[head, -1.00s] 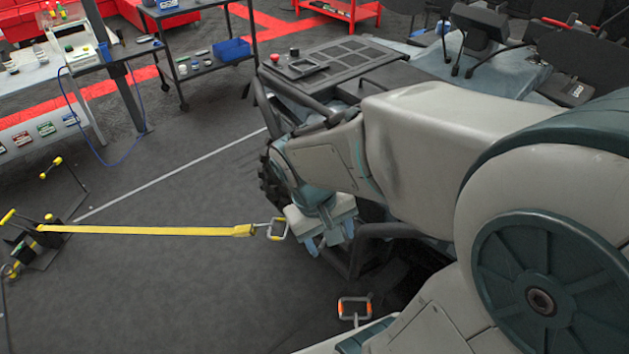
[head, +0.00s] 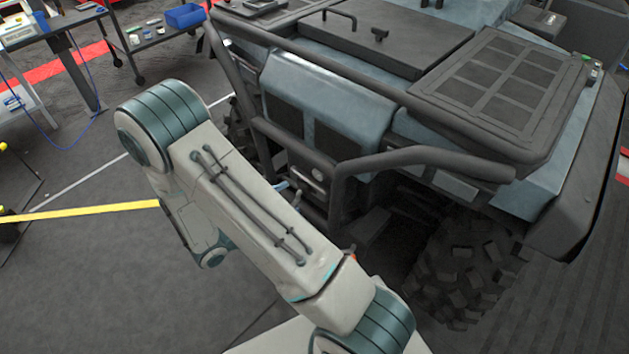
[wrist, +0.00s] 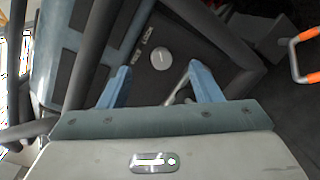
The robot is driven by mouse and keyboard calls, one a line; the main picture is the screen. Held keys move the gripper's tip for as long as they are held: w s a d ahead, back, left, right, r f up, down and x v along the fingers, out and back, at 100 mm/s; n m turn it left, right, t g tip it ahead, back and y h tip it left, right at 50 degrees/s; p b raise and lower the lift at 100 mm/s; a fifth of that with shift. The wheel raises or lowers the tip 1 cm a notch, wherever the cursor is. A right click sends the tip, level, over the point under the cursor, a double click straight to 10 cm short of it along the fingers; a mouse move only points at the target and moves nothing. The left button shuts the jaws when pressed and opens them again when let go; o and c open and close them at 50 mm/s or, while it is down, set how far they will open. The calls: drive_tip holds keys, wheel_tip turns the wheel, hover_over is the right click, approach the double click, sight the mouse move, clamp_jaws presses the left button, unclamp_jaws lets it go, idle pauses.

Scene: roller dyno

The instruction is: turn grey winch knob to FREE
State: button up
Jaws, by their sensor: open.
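In the wrist view a round grey knob (wrist: 161,59) sits on the dark face of the winch (wrist: 178,38). The knob also shows in the head view (head: 318,174), small, behind the front bars. My gripper (wrist: 159,72) is open, its two blue fingers apart and pointing toward the winch face. The knob appears between and beyond the fingertips, with nothing held. In the head view my arm hides most of the gripper; only a blue fingertip shows near the bars.
The vehicle's dark tubular bumper (head: 430,160) runs around the winch, with bars close to my gripper. Open floor lies at the lower left.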

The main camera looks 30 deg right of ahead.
sight(317, 175)
drive_tip(key=w+d+f, duration=0.1)
drive_tip(key=w+d, duration=0.1)
drive_tip(key=d, duration=0.2)
drive_tip(key=w+d+f+n+t, duration=0.1)
drive_tip(key=w+d, duration=0.1)
drive_tip(key=d, duration=0.1)
drive_tip(key=w+d+f+t, duration=0.1)
drive_tip(key=d, duration=0.3)
drive_tip(key=shift+w+d+n, duration=0.3)
drive_tip(key=shift+w, duration=0.1)
drive_tip(key=c, duration=1)
